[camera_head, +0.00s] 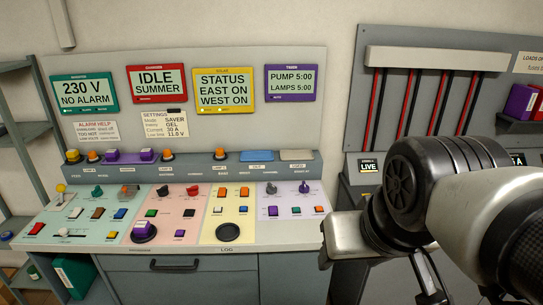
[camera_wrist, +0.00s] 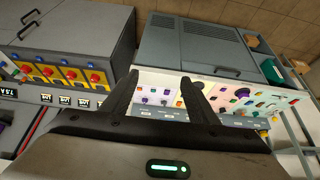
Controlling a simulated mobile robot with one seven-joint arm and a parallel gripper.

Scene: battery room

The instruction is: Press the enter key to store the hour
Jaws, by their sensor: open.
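The sloped control desk (camera_head: 200,240) stands at left and centre in the head view, with pink, yellow, mint and lilac sections of keys and knobs. The purple-framed timer display (camera_head: 291,83) reads PUMP 5:00 and LAMPS 5:00. The key labels are too small to read, so I cannot tell which is enter. In the wrist view my gripper (camera_wrist: 160,78) is open and empty, with the desk beyond its fingers, apart from them.
My arm fills the right of the head view. Behind it is a grey panel with red and black cables (camera_head: 409,100) and a LIVE sign (camera_head: 369,165). A shelf (camera_head: 25,125) stands at far left. The wrist view shows a box with red knobs on yellow plates (camera_wrist: 72,74).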

